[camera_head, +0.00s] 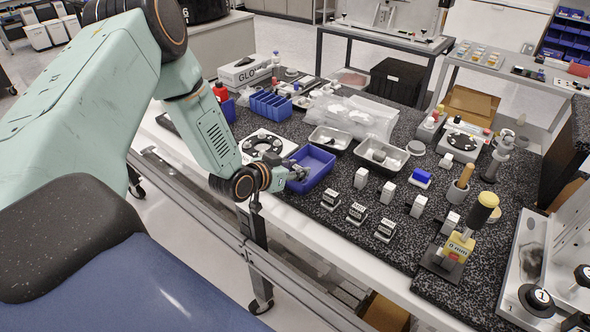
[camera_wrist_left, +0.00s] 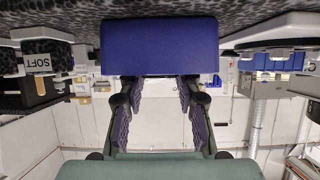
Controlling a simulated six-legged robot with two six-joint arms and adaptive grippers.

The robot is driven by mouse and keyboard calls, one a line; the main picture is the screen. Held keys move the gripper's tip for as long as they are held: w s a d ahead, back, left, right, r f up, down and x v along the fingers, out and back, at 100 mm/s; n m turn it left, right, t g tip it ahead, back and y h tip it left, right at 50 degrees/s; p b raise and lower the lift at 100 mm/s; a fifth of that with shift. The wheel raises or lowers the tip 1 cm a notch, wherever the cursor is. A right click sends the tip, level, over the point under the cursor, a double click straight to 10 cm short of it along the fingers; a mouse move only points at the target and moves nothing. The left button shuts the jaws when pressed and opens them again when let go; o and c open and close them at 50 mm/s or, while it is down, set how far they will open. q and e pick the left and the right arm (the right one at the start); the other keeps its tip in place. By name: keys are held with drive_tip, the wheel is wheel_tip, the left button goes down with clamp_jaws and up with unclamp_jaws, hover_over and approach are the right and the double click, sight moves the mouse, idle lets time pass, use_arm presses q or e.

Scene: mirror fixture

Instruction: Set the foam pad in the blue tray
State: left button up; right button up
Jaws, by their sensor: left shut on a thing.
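The blue tray (camera_head: 318,162) stands on the dark speckled table top, near the front edge. My left gripper (camera_head: 299,173) is at its left side, pointing in over the rim. In the upside-down left wrist view the tray's near wall (camera_wrist_left: 160,47) fills the upper middle. The fingers of the left gripper (camera_wrist_left: 160,84) stand apart, with their tips hidden behind that wall. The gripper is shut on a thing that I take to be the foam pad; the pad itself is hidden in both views. My right gripper is not in view.
Metal trays (camera_head: 330,139) and clear bags lie behind. A yellow-knobbed press (camera_head: 460,245) stands at the front right.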

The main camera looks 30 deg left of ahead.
use_arm(q)
drive_tip(key=shift+w+f, duration=0.15)
drive_tip(key=shift+w, duration=0.15)
drive_tip(key=shift+s+a+f, duration=0.1)
drive_tip(key=shift+f, duration=0.05)
drive_tip(key=o, duration=0.9)
drive_tip(key=shift+s+r, duration=0.25)
drive_tip(key=shift+o, duration=1.2)
drive_tip(key=shift+w+f, duration=0.2)
drive_tip(key=shift+w, duration=0.1)
drive_tip(key=shift+s+r, duration=0.15)
drive_tip(key=shift+r, duration=0.15)
drive_tip(key=d+p+v, duration=0.1)
drive_tip(key=p+v, duration=0.4)
drive_tip(key=v, duration=0.6)
drive_tip(key=s+d+f+g+h, duration=0.1)
drive_tip(key=s+d+f+g, duration=0.65)
drive_tip(key=s+d, duration=0.35)
drive_tip(key=s+d+f+g+y, duration=0.1)
drive_tip(key=s+f+g, duration=0.1)
drive_tip(key=s, duration=0.6)
drive_tip(key=s+d+f+n+g+y, duration=0.1)
drive_tip(key=s+d+f+g, duration=0.1)
drive_tip(key=s, duration=0.7)
drive_tip(key=shift+n+g, duration=0.3)
drive_tip(key=shift+g, duration=0.35)
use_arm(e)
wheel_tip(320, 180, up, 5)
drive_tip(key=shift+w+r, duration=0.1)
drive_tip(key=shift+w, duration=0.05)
